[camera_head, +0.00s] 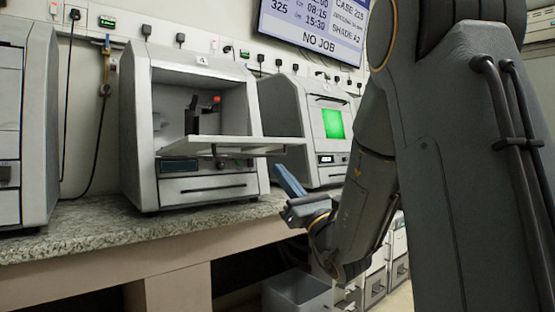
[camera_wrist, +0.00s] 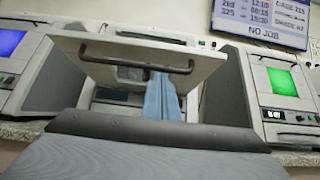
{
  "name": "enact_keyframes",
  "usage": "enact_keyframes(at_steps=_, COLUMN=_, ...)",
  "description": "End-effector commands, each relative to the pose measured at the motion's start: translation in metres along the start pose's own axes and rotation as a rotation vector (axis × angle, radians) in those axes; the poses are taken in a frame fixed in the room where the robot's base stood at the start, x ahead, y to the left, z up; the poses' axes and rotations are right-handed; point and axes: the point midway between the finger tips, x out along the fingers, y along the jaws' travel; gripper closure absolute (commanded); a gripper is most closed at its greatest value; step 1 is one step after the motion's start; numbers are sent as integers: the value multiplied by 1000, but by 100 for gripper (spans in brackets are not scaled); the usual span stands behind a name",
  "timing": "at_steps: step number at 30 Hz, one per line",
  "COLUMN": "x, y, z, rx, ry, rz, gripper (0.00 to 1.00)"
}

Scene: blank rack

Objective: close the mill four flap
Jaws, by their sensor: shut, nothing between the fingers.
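Mill four (camera_head: 135,120), a grey machine with a "4" label, stands on the counter in the head view. Its flap (camera_head: 240,146) is open, sticking out roughly level from the front, so the chamber shows dark parts and a red knob. In the wrist view the flap (camera_wrist: 205,65) shows its outer face with a dark bar handle (camera_wrist: 125,58). My gripper (camera_head: 283,175) is shut and empty, with blue fingers pointing up toward the flap's outer end from below and to the right. In the wrist view the fingers (camera_wrist: 163,92) overlap the flap's lower part; whether they touch it is unclear.
A neighbouring mill with a green screen (camera_head: 333,123) stands to the right, and another grey machine (camera_head: 22,120) to the left. The granite counter (camera_head: 100,228) runs beneath them. A grey bin (camera_head: 297,294) stands below the counter. A wall screen (camera_head: 315,28) reads "NO JOB".

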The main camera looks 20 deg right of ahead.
Motion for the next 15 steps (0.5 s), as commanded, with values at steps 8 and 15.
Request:
enact_keyframes(at_steps=8, x=36, y=0, z=19, rx=-1, ry=-2, rz=2, gripper=100)
enact_keyframes(at_steps=15, x=45, y=0, z=28, rx=1, ry=1, rz=0, gripper=100)
